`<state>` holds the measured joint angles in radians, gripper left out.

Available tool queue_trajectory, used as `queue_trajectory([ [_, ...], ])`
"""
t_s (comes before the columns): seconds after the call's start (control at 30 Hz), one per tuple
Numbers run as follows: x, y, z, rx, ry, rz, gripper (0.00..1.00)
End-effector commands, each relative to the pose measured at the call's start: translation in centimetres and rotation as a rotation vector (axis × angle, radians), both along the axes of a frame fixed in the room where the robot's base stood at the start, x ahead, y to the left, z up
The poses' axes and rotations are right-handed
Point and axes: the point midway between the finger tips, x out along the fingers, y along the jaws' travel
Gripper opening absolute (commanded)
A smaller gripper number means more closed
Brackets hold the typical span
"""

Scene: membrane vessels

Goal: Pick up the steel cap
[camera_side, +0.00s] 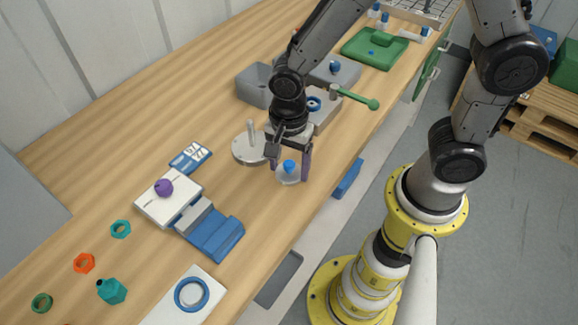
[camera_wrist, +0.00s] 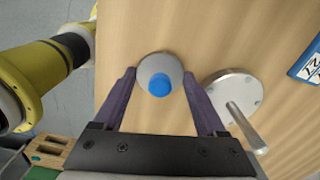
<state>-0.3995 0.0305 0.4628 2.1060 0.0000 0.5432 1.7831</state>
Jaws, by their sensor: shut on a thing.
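My gripper (camera_side: 289,172) points down over the table, its two purple fingers on either side of a rounded pale grey piece (camera_side: 287,179) with a blue knob (camera_side: 289,165) on top. In the wrist view the grey piece (camera_wrist: 148,63) sits between the fingertips (camera_wrist: 159,74), and the blue knob (camera_wrist: 160,84) faces the camera. The fingers are shut on it. I cannot tell whether its base touches the table. A round steel disc with an upright rod (camera_side: 248,148) lies just left of the gripper; it shows right of the fingers in the wrist view (camera_wrist: 227,90).
A white block with a purple knob (camera_side: 163,187), a blue hinged piece (camera_side: 215,235) and a blue card (camera_side: 190,157) lie at left front. Bare wood is left of the disc.

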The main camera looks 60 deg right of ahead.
Motion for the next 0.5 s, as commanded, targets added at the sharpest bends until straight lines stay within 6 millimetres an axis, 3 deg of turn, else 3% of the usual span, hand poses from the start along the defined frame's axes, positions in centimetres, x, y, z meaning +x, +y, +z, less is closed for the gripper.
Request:
queue_trajectory([
  [0.3,0.0,0.0,3.5,0.004,-0.008,0.0,0.06],
  [0.5,-3.4,-1.4,7.7,0.005,-0.011,0.0,0.06],
])
